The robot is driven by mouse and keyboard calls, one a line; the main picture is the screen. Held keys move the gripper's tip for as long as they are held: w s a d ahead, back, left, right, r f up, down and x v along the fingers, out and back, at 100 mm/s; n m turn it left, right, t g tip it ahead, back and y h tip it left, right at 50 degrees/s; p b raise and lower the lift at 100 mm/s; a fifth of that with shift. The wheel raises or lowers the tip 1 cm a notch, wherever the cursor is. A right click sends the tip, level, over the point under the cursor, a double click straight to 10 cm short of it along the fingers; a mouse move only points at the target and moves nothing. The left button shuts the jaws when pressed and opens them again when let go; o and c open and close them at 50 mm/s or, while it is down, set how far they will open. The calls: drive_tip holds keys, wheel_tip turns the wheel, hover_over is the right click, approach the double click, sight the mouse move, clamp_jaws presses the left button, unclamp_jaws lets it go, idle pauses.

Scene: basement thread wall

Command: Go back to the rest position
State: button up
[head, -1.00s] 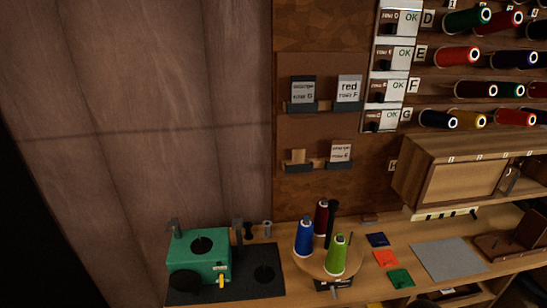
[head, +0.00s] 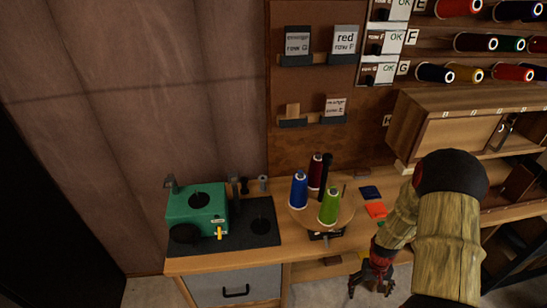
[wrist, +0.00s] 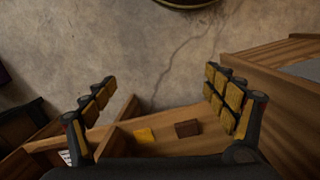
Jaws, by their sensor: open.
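My gripper (head: 371,283) is low at the right of centre in the head view, at the front of the wooden workbench (head: 190,264) and pointing down. In the wrist view my gripper (wrist: 160,88) has its two padded fingers wide apart, with nothing between them. My arm comes in from the lower right of the head view and hides part of the bench there.
A round stand with blue (head: 299,191), green (head: 330,207) and dark red (head: 315,172) spools stands on the bench. A green machine (head: 197,207) sits left. In the wrist view, yellow (wrist: 145,134) and brown (wrist: 188,128) pieces lie on wood below bare grey concrete (wrist: 130,45).

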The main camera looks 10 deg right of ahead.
drive_tip(key=s+a+r+n+t, duration=0.1)
drive_tip(key=a+r, duration=0.5)
drive_tip(key=r, duration=1)
drive_tip(key=s+a+r+n+t+p, duration=0.1)
drive_tip(key=s+a+r+t, duration=0.2)
drive_tip(key=r, duration=1.3)
drive_tip(key=s+a+r+t+p, duration=0.1)
drive_tip(key=s+a+r+t, duration=0.2)
drive_tip(key=s+a+r, duration=0.3)
drive_tip(key=a+r, duration=0.5)
drive_tip(key=r, duration=0.5)
drive_tip(key=shift+s+a+n, duration=0.15)
drive_tip(key=shift+a+n, duration=0.05)
drive_tip(key=shift+n, duration=0.2)
drive_tip(key=shift+d, duration=0.1)
